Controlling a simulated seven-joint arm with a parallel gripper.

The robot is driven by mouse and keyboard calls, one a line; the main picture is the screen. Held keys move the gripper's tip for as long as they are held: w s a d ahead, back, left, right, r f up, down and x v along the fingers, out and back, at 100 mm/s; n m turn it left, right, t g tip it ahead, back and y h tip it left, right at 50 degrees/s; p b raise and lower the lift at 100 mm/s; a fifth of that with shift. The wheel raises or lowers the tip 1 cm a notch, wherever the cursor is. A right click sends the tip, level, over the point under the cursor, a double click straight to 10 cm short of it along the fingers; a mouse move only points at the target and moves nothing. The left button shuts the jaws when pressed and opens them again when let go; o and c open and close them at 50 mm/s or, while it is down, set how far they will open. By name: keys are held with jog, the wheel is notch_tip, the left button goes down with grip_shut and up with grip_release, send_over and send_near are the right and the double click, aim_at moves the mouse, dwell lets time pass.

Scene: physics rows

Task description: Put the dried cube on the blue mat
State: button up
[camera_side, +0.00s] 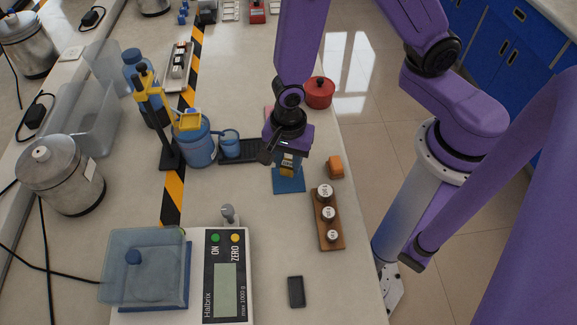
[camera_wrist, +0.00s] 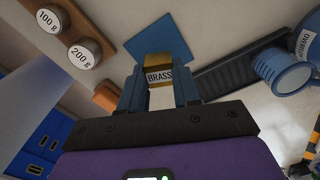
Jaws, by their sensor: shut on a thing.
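My gripper (camera_side: 287,161) is shut on a brass-coloured cube (camera_side: 287,170). In the wrist view the cube (camera_wrist: 159,76), labelled BRASS, sits between the two blue fingers of my gripper (camera_wrist: 159,88). The blue mat (camera_side: 289,186) lies flat on the bench just under the cube in the side view. In the wrist view the mat (camera_wrist: 165,38) shows behind the cube, and part of it is hidden by the cube and fingers. Whether the cube touches the mat cannot be told.
A wooden board with weights (camera_side: 331,222) and an orange block (camera_side: 335,166) stand to the right. A black rack (camera_side: 238,152) and a blue overflow can (camera_side: 196,140) are left. The balance (camera_side: 225,275) stands at the front, a red pot (camera_side: 319,92) behind.

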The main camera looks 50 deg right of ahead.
aim_at(289, 163)
jog(key=shift+f, duration=1.45)
jog(key=shift+f, duration=0.1)
jog(key=o, duration=1)
notch_tip(289, 163, up, 12)
jog(key=shift+s+d+r+n, duration=1.8)
jog(key=shift+s+d+n, duration=0.2)
jog(key=shift+n, duration=2.35)
jog(key=shift+s+d+r+n, duration=1.75)
jog(key=shift+s+d+n, duration=0.2)
jog(key=shift+n, duration=2.35)
jog(key=shift+s+d+r+n, duration=1.85)
jog(key=shift+d+n, duration=0.2)
jog(key=shift+n, duration=2.3)
